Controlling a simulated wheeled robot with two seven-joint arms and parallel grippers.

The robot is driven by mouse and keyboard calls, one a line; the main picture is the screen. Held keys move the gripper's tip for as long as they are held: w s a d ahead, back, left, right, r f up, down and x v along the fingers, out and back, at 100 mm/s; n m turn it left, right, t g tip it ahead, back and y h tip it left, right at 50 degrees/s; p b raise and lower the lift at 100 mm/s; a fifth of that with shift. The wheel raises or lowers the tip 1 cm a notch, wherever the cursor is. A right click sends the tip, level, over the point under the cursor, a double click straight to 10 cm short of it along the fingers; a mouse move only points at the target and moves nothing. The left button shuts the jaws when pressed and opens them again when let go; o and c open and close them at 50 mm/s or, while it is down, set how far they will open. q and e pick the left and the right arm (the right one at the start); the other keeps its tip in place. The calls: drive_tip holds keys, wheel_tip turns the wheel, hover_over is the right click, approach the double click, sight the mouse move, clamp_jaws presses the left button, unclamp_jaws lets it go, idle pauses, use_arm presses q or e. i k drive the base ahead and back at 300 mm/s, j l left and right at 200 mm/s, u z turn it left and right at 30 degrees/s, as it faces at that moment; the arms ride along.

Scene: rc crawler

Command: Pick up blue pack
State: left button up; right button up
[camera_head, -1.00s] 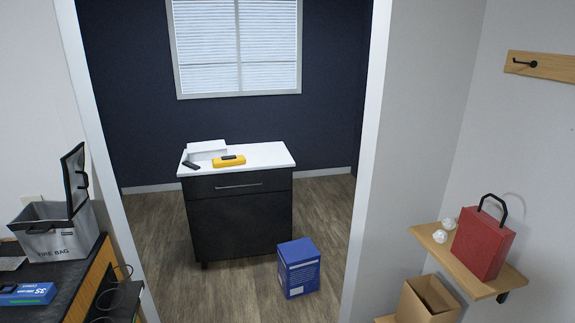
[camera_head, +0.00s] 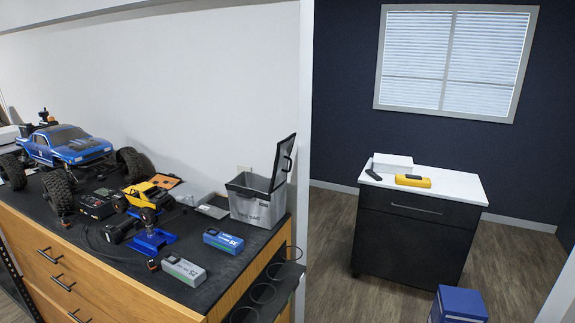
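A small blue pack (camera_head: 223,240) marked "3S" lies on the black top of the wooden workbench (camera_head: 55,268), near its right front part. A grey-white pack (camera_head: 184,270) of similar shape lies in front of it, nearer the bench's front edge. The two packs are apart. Neither of my grippers is in view.
A grey lidded bag (camera_head: 255,205) stands open behind the blue pack. A blue truck (camera_head: 70,146), a small yellow crawler (camera_head: 146,196) and a blue stand (camera_head: 152,240) occupy the bench. A dark cabinet (camera_head: 412,235) and a blue box (camera_head: 458,304) stand at right.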

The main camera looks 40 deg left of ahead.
sight(213, 236)
drive_tip(key=u, duration=1.65)
drive_tip(key=j+z, duration=0.4)
drive_tip(key=j, duration=0.65)
drive_tip(key=j+z, duration=0.4)
drive_tip(key=j, duration=0.7)
